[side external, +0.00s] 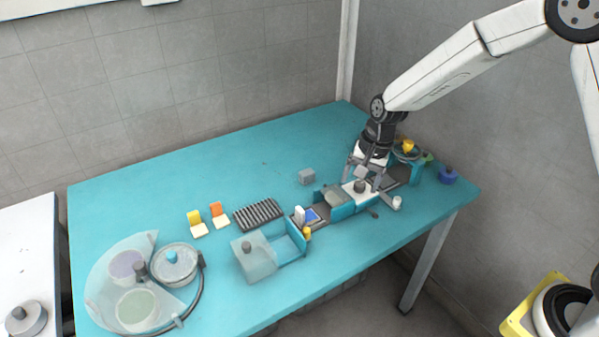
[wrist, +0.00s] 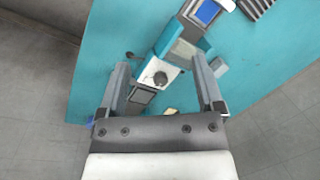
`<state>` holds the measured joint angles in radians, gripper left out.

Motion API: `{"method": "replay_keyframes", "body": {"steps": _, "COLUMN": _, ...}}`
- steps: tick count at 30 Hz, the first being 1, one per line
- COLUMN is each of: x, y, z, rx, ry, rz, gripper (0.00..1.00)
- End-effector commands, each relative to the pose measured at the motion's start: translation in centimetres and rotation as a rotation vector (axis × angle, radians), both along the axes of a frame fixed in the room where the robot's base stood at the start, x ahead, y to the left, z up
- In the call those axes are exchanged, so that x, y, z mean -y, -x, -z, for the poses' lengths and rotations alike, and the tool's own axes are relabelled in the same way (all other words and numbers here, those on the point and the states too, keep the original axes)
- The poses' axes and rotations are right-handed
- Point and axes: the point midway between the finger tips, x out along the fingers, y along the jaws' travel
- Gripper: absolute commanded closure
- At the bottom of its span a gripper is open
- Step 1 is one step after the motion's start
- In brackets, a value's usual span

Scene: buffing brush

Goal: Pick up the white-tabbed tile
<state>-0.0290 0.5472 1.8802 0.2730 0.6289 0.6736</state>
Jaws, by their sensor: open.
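The white-tabbed tile (side external: 300,214) stands upright at the left end of the narrow track, beside a blue square (side external: 312,215). The wrist view shows the blue square (wrist: 207,11) near its top edge, with a white piece (wrist: 228,4) next to it that may be the tab. My gripper (side external: 368,183) is open and points down over the track's right part, well to the right of the tile. In the wrist view its two fingers (wrist: 162,80) are on either side of a white block with a dark knob (wrist: 160,78). I cannot tell whether they touch it.
Near the white tab are a ribbed black rack (side external: 258,215), a clear block with a knob (side external: 254,262) and a small yellow piece (side external: 307,234).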

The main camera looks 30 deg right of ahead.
Motion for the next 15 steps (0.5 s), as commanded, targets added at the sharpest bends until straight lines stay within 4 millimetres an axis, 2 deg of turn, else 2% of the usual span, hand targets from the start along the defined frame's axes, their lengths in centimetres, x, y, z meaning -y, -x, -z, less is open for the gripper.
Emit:
{"method": "replay_keyframes", "body": {"steps": 6, "x": -1.9, "y": -4.3, "z": 2.5, "rx": -0.086, "ry": -0.088, "rz": 0.232, "gripper": 0.15}}
{"method": "replay_keyframes", "body": {"steps": 15, "x": -4.5, "y": -9.0, "z": 6.1, "rx": -0.215, "ry": -0.202, "rz": 0.527, "gripper": 0.15}}
